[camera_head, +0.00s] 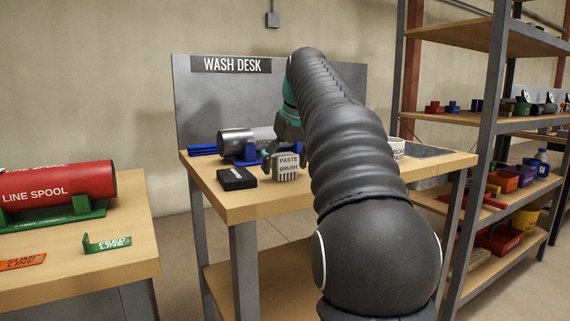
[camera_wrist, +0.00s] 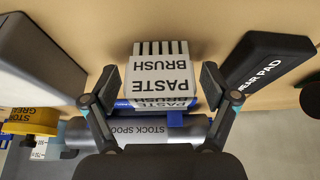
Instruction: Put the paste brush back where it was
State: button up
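The paste brush (camera_head: 287,168) is a pale grey block lettered PASTE BRUSH, with dark slots along its lower edge. It is at the front of the wash desk (camera_head: 240,207), apparently standing on the top. In the wrist view the brush (camera_wrist: 160,77) lies between the two dark fingers of my gripper (camera_wrist: 160,84), with a narrow gap visible on each side. My gripper looks open around it, not closed on it. In the head view my gripper (camera_head: 277,152) is behind the brush, and its fingertips are partly hidden.
A black wear pad (camera_head: 237,179) lies left of the brush; it also shows in the wrist view (camera_wrist: 267,62). The metal stock spool (camera_head: 236,139) rests behind on a blue cradle. A white paste tub (camera_head: 397,150) is partly hidden by my arm.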

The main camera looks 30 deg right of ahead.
jog(key=shift+r, duration=0.1)
jog(key=p+v, duration=0.4)
jog(key=v, duration=0.8)
jog(key=shift+p, duration=0.3)
jog(key=s+a+f, duration=1)
jog(key=a+f, duration=0.1)
jog(key=f, duration=0.1)
jog(key=s+a+f, duration=0.3)
jog(key=s+f, duration=0.4)
jog(key=f, duration=0.3)
jog(key=s+a+f+t, duration=0.1)
jog(key=s+a+f, duration=0.1)
jog(key=s+f, duration=0.4)
notch_tip(320, 180, down, 5)
jog(key=shift+s+a+r, duration=0.1)
jog(key=shift+s+a, duration=0.3)
